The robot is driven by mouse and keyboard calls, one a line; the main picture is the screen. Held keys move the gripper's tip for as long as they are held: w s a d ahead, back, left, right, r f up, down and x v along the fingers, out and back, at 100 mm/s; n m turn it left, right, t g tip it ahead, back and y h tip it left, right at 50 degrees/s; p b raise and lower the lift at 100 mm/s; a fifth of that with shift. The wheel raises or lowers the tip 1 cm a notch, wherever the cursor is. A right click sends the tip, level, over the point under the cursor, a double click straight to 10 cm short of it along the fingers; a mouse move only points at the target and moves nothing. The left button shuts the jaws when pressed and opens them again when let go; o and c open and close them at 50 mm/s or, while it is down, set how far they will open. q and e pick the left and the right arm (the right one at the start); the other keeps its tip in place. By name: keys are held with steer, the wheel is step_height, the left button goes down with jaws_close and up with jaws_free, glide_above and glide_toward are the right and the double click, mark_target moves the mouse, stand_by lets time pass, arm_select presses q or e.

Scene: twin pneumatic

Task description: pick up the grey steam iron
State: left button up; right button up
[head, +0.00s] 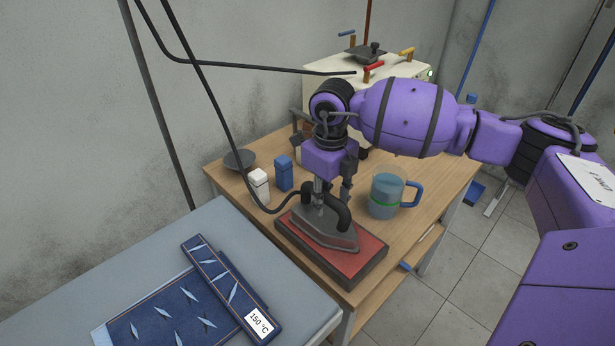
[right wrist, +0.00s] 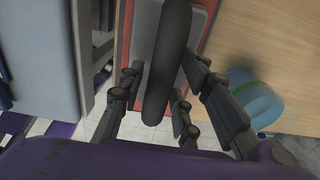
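The grey steam iron (head: 318,235) rests flat on a red pad (head: 354,262) on the wooden table. Its thick dark handle (right wrist: 172,60) runs down the middle of the right wrist view. My right gripper (head: 333,198) points down over the iron, its fingers near the handle. In the right wrist view its fingers (right wrist: 158,100) stand apart on both sides of the handle, with small gaps showing; it looks open. Part of the handle and body is hidden behind the fingers in the head view. My left gripper is not in view.
A blue-grey mug (head: 387,195) stands right of the pad. White (head: 259,185) and blue (head: 284,173) containers and a dark bowl (head: 239,160) stand behind left. A dark hose (head: 222,110) hangs to the iron. An ironing surface (head: 225,225) with denim lies left. A cream machine (head: 330,72) stands behind.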

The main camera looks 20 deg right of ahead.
jaws_close()
steer(key=shift+w+r, duration=0.15)
steer(key=shift+r, duration=0.05)
steer(key=shift+r, duration=0.4)
step_height(320, 180, up, 2)
steer(key=shift+r, duration=0.1)
steer(key=s+a+r, duration=0.9)
steer(key=s+r, duration=0.1)
steer(key=shift+s+b, duration=0.3)
steer(key=shift+s, duration=0.05)
